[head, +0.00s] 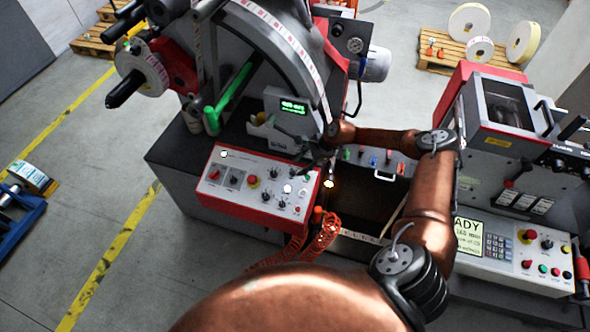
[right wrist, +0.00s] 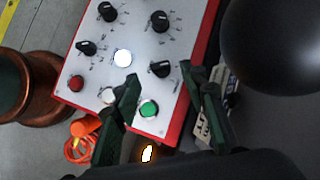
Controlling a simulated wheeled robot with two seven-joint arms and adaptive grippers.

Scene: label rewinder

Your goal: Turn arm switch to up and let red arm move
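The control panel (head: 258,183) has a white face with a red frame, black knobs and coloured buttons. In the right wrist view it (right wrist: 105,65) shows several black knobs; their labels are too small to read, so I cannot tell which is the arm switch. My right gripper (head: 318,163) is at the panel's right end. In the wrist view its dark green fingers (right wrist: 161,74) are spread, with a black knob (right wrist: 160,69) showing between the tips; contact is unclear. A red arm (head: 174,66) sits beside the roll spindle at upper left. My left gripper is not in view.
A second machine (head: 505,125) with a keypad stands at right. An orange coiled hose (head: 318,238) hangs below the panel's right end. A green-lit display (head: 292,107) is above the panel. Pallets with rolls stand farther back. The floor at left is mostly open.

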